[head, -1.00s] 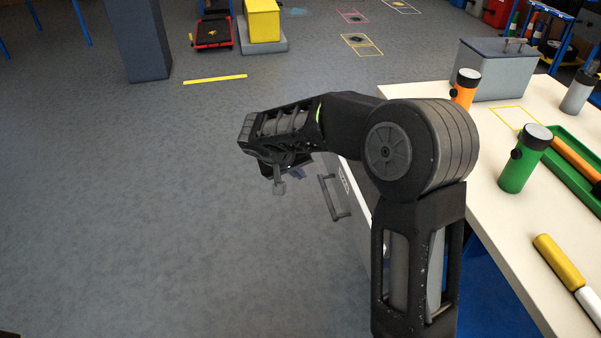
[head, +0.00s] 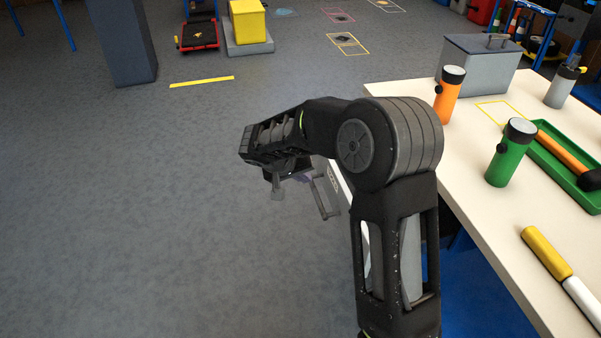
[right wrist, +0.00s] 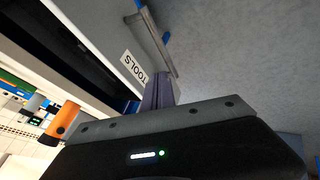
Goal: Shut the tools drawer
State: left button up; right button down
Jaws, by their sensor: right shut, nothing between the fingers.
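The tools drawer shows in the right wrist view as a pale front with a "TOOLS" label (right wrist: 133,69), standing out from the table with a dark gap behind it. Its grey bar handle (right wrist: 156,42) is on the outer face. In the head view the handle (head: 325,196) shows at the table's left side, and my arm hides much of the drawer. My right gripper (head: 290,182) is shut and empty, just left of the handle. In the right wrist view its fingers (right wrist: 158,92) are close to the drawer front beside the label; contact cannot be told. My left gripper is out of view.
The white table (head: 480,235) carries a green flashlight (head: 510,153), an orange flashlight (head: 449,95), a green tray (head: 548,165), a grey toolbox (head: 478,68) and a yellow-white cylinder (head: 562,268).

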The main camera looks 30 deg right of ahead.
aim_at(331, 182)
jog(key=d+f, duration=0.2)
jog(key=d, duration=0.1)
jog(key=d+f, duration=0.2)
jog(key=shift+d+p, duration=0.25)
jog(key=shift+p, duration=0.1)
jog(key=shift+s+d, duration=0.15)
jog(key=shift+d, duration=0.45)
jog(key=shift+d, duration=0.15)
jog(key=s+d+b, duration=0.1)
jog(key=d, duration=0.2)
jog(key=s+d+b, duration=0.1)
jog(key=s+d, duration=0.1)
jog(key=d, duration=0.2)
jog(key=s+d+b, duration=0.1)
jog(key=d, duration=0.3)
jog(key=shift+s+d+f, duration=0.1)
jog(key=shift+s+d, duration=0.05)
jog(key=shift+d, duration=0.1)
jog(key=s+d, duration=0.1)
jog(key=d, duration=0.2)
jog(key=s+d+p, duration=0.1)
jog(key=d, duration=0.3)
jog(key=s+d, duration=0.1)
jog(key=d, duration=0.2)
jog(key=shift+s+d, duration=0.35)
jog(key=shift+d, duration=0.05)
jog(key=shift+s+d+p, duration=0.1)
jog(key=shift+d+p, duration=0.2)
jog(key=shift+d+r, duration=0.1)
jog(key=shift+r, duration=0.1)
